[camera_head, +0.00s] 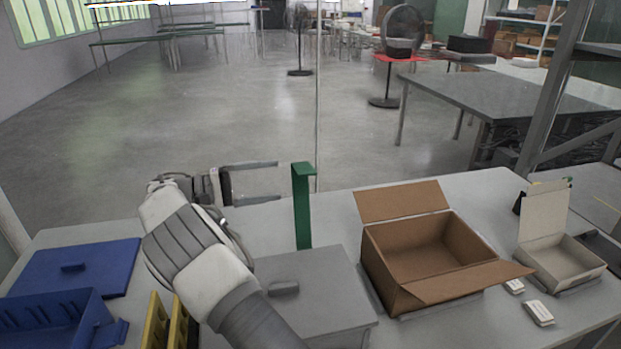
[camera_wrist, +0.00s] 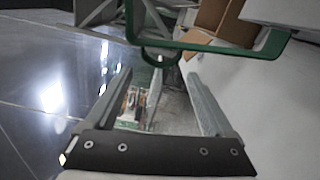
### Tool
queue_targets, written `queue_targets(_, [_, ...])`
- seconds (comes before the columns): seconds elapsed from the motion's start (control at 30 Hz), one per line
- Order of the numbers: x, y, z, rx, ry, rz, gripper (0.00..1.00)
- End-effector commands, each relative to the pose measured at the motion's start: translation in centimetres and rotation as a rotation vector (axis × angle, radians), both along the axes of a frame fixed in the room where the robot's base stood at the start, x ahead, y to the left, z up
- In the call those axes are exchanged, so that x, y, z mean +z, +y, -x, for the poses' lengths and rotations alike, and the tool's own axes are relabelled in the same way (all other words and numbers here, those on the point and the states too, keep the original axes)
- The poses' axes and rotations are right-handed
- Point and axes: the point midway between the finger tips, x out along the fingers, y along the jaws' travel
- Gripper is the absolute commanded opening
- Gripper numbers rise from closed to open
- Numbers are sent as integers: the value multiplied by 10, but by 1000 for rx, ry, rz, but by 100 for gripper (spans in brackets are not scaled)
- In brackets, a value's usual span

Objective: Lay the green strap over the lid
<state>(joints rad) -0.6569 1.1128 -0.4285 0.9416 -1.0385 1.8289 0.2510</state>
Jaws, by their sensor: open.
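The green strap (camera_head: 302,208) stands upright behind the grey lid (camera_head: 335,272), its top end bent over. In the wrist view the strap (camera_wrist: 215,47) crosses the top of the picture as a bent green band, beyond my fingertips. The grey lid is flat, with a small grey handle on top, partly hidden by my arm. My gripper (camera_head: 278,180) is open and empty, to the left of the strap's upper part, with its fingers pointing toward it. It also shows open in the wrist view (camera_wrist: 159,75), with nothing between the fingers.
An open cardboard box (camera_head: 425,250) stands right of the grey lid, and a smaller open white box (camera_head: 562,258) stands farther right. A blue lid (camera_head: 105,262), a blue crate (camera_head: 50,312) and yellow slotted pieces (camera_head: 155,320) lie at left. The table's far edge is close behind the strap.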

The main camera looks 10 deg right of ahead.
Motion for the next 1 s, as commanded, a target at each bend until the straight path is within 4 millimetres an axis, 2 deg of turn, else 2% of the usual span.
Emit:
queue_targets(0.3, [-1, -66, 1, -3, 0, -2, 88])
queue_targets(0.5, [-1, -93, 0, -1, 1, -2, 88])
queue_targets(0.67, [-1, -102, 0, -1, 0, -2, 88])
queue_targets(0.93, [0, -103, 0, 0, 0, -1, 88])
queue_targets(1.0, [0, -103, 0, 0, 0, -1, 75])
